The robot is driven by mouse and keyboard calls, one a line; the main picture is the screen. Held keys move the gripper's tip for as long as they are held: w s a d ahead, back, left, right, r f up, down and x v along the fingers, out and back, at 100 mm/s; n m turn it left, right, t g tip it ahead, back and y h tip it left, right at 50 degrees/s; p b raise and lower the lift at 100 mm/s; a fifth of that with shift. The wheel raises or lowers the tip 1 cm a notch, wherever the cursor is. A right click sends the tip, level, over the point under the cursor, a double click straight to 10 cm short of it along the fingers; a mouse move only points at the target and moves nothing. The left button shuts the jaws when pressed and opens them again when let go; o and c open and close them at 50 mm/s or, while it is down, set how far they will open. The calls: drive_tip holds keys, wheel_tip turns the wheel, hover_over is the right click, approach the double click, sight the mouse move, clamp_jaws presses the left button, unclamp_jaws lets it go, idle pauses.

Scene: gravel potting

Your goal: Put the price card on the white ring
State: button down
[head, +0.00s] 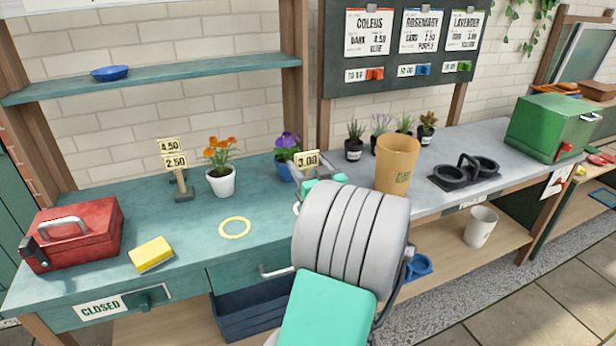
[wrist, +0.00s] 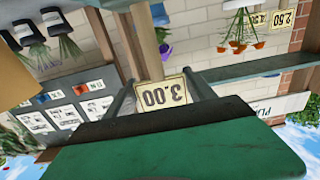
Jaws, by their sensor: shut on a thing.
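The price card (head: 306,159), a cream card reading 3.00, stands up out of my gripper (head: 318,183), which is shut on it. In the wrist view the card (wrist: 161,93) shows upside down between the two fingers. My gripper is over the teal bench, in front of the purple-flowered pot. A small bit of the white ring (head: 296,208) shows on the bench at the left edge of my arm; the rest is hidden behind my arm. The gap between the card's lower edge and the bench is hard to judge.
A yellow ring (head: 235,228) lies to the left. A card stand (head: 179,182) with 4.50 and 2.50 cards and an orange-flowered pot (head: 221,181) stand behind. The purple-flowered pot (head: 285,171) and tan bucket (head: 396,166) are close by. A sponge (head: 151,254) and red toolbox (head: 75,236) sit left.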

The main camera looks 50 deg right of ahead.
sight(308, 174)
drive_tip(key=f, duration=0.3)
drive_tip(key=shift+d, duration=0.25)
drive_tip(key=shift+f, duration=0.2)
drive_tip(key=shift+f, duration=0.2)
drive_tip(key=shift+c, duration=1.6)
unclamp_jaws()
drive_tip(key=shift+a, duration=0.1)
drive_tip(key=shift+r, duration=0.1)
drive_tip(key=shift+s+r, duration=0.1)
drive_tip(key=b+v, duration=0.2)
drive_tip(key=v, duration=0.9)
drive_tip(key=shift+s+a, duration=0.25)
drive_tip(key=shift+s, duration=0.1)
